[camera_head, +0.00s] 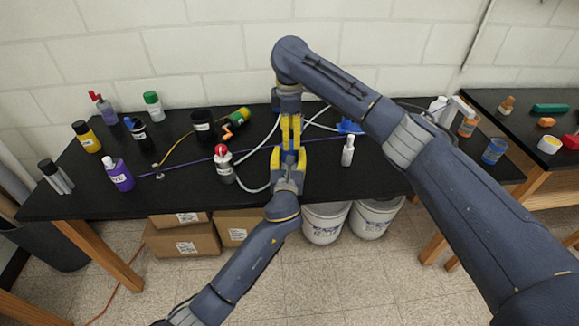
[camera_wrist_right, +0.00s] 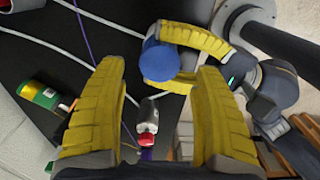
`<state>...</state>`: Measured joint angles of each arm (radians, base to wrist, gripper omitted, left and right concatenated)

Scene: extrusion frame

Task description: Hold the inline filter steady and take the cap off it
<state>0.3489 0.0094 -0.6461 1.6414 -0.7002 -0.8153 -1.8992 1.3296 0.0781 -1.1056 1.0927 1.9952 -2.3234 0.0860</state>
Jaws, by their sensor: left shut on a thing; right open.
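The inline filter shows in the right wrist view as a round blue cap (camera_wrist_right: 160,62) seen end-on, and its body beneath is hidden. My left gripper (camera_wrist_right: 174,62) is shut around it from the right side of that view. In the head view my left gripper (camera_head: 289,155) comes up from below, and the filter is mostly hidden between the grippers. My right gripper (camera_head: 290,128) is above it, pointing down. In its wrist view, the yellow fingers of my right gripper (camera_wrist_right: 160,78) are wide open, with the blue cap beyond and between the tips.
Pale hoses (camera_head: 258,149) and a purple line cross the black table (camera_head: 195,178). Several bottles stand farther left.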

